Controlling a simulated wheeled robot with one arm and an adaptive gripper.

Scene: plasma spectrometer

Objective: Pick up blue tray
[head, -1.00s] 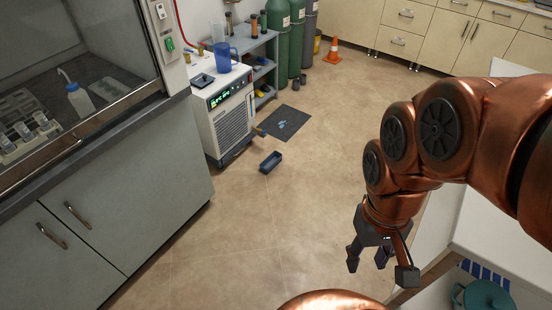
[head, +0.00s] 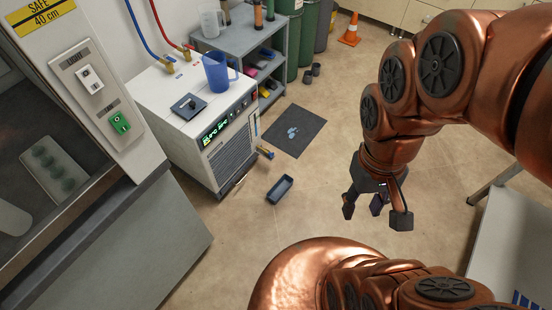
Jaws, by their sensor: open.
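A small dark blue tray (head: 280,189) lies on the tan floor in the head view, in front of the white chiller unit and just below a dark mat. It looks empty. My gripper (head: 377,208) hangs at the end of my copper arm, right of the tray in the picture and apart from it. Its dark fingers are spread and hold nothing.
The white chiller (head: 203,115) carries a blue jug (head: 219,72) on top. A dark mat (head: 294,131) lies beside it. A grey shelf (head: 245,45), green cylinders and an orange cone (head: 350,30) stand behind. A grey cabinet (head: 150,245) is at left.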

